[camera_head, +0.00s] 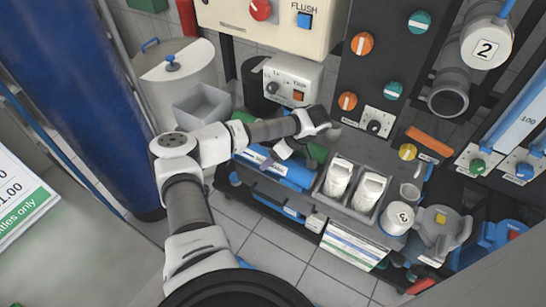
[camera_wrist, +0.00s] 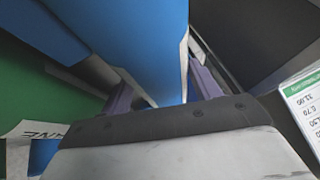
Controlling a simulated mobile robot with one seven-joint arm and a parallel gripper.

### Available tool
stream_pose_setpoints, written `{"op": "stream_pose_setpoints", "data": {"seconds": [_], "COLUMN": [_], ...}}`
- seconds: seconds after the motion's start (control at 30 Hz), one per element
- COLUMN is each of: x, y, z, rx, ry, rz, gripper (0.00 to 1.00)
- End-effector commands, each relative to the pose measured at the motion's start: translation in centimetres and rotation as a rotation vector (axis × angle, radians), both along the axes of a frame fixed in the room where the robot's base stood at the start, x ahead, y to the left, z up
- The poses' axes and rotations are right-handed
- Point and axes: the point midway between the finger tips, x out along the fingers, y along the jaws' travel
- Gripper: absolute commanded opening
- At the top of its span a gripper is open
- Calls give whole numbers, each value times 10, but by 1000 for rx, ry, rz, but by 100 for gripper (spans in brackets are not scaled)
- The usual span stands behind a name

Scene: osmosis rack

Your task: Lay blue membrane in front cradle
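The blue membrane (camera_head: 285,172) lies on the rack in the head view, left of the white cartridges. In the wrist view a large blue body (camera_wrist: 145,45), which seems to be this membrane, runs between my fingers. My gripper (camera_head: 271,160) is over it, pointing down. Its purple fingers (camera_wrist: 163,90) stand apart in the wrist view, one on each side of the blue body. I cannot tell whether they press on it. The front cradle cannot be made out clearly; my arm and the membrane hide part of the rack.
A green piece (camera_head: 318,152) lies behind my gripper. A grey tray (camera_head: 341,208) with two white cartridges is to the right, then a white cup marked 3 (camera_head: 398,218). A control box (camera_head: 290,78) stands behind. A tall blue cylinder (camera_head: 90,100) is at the left. Tiled floor is clear in front.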

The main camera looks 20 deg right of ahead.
Motion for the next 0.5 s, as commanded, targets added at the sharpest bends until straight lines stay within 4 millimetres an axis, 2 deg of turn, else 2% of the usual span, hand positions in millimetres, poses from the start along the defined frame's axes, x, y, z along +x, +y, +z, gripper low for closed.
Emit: {"op": "stream_pose_setpoints", "data": {"seconds": [0.5], "x": [0], "y": [-5], "z": [-2], "rx": [-10], "ry": [-2], "rz": [-5], "gripper": [80]}}
